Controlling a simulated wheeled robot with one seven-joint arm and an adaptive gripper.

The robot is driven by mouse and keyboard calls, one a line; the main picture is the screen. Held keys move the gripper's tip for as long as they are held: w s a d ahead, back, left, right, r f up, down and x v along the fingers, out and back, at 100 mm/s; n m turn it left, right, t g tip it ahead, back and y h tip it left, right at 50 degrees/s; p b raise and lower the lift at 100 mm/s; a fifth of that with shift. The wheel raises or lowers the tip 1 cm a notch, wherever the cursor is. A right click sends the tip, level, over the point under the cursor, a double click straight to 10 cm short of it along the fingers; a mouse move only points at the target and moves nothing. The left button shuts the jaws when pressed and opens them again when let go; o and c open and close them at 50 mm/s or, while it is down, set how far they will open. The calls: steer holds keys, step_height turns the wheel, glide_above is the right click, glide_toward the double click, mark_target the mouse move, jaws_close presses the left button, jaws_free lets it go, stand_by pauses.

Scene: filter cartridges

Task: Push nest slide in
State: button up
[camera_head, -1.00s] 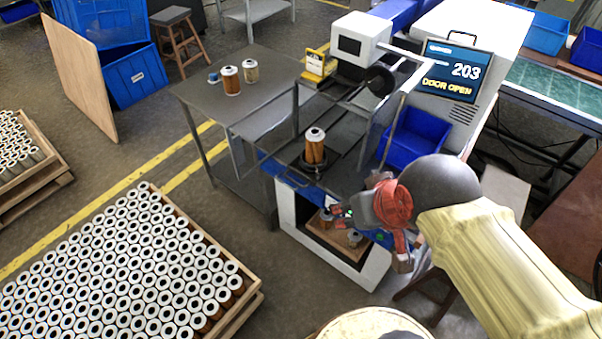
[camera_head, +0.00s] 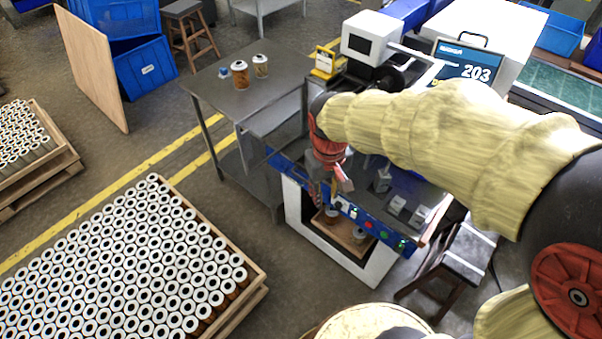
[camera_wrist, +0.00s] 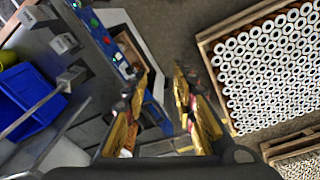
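The filter test station with its blue front panel (camera_head: 370,220) stands at centre. My arm crosses over it from the right and hides the nest slide and its cartridge in the head view. My gripper (camera_head: 330,192) points down by the left part of the station's front edge. In the wrist view my gripper (camera_wrist: 163,82) shows two yellow-and-black fingers apart, with nothing clearly held between them. I cannot tell whether a finger touches the slide.
The display (camera_head: 470,65) shows 203; its lower line is hidden. A pallet of cartridges (camera_head: 130,260) stands left, with floor between. A stool (camera_head: 460,255) stands right of the station. A blue bin (camera_wrist: 28,95) shows in the wrist view.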

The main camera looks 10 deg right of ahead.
steer(key=w+a+f+n+h, duration=0.1)
steer(key=w+a+f+n, duration=0.2)
steer(key=w+f, duration=1.05)
steer(key=n, duration=0.2)
glide_toward(301, 177)
steer(key=shift+t, duration=0.3)
steer(key=f, duration=0.5)
steer(key=d+f+b, duration=0.1)
steer(key=f, duration=0.1)
steer(key=shift+f, duration=0.4)
steer(key=c, duration=0.4)
jaws_close()
